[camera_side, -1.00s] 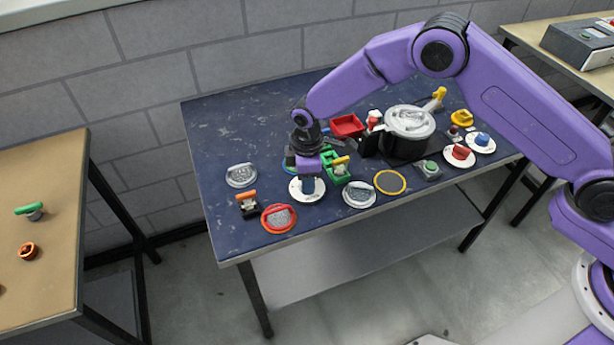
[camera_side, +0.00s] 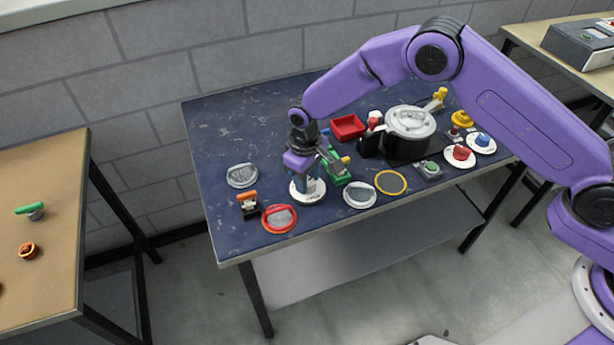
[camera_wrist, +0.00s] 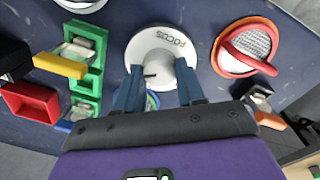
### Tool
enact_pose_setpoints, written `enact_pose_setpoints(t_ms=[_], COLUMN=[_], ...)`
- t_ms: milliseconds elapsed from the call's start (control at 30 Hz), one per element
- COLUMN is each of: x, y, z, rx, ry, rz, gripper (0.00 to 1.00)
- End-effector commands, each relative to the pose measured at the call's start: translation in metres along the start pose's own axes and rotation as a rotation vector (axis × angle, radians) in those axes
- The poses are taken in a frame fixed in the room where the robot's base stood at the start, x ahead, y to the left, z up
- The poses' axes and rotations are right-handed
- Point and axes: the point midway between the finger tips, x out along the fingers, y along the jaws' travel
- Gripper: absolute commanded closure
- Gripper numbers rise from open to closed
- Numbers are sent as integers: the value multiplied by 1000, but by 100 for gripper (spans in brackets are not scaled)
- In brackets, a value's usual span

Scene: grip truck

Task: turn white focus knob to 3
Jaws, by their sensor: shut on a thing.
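The white focus knob (camera_wrist: 160,62) stands on a round white plate marked FOCUS (camera_wrist: 148,42), seen near the top middle of the wrist view. The plate also shows beneath my gripper in the side view (camera_side: 314,195). My gripper (camera_wrist: 159,68) is shut on the knob, with one blue finger on each side of it. In the side view my gripper (camera_side: 308,186) points down over the plate and hides the knob. A short dark mark shows on the knob, close to the left finger. I cannot read any number on the plate.
A green double frame (camera_wrist: 88,45) with a yellow lever (camera_wrist: 60,65) and a red tray (camera_wrist: 30,102) lie left. A black switch with an orange lever (camera_side: 249,208) stands near the table's front edge.

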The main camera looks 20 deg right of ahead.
Motion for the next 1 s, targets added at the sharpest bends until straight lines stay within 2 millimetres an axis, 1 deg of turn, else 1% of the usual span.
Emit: enact_pose_setpoints(t_ms=[200,600,633,667,700,1000], x=[0,0,0,0,0,-1], y=[1,1,1,1,1,0], z=[1,1,1,1,1,0], rx=[35,40,40,40,40,38], ry=[-6,-7,-6,-6,-6,-3], rz=[1,1,1,1,1,0], gripper=[92,92,52,42,36,36])
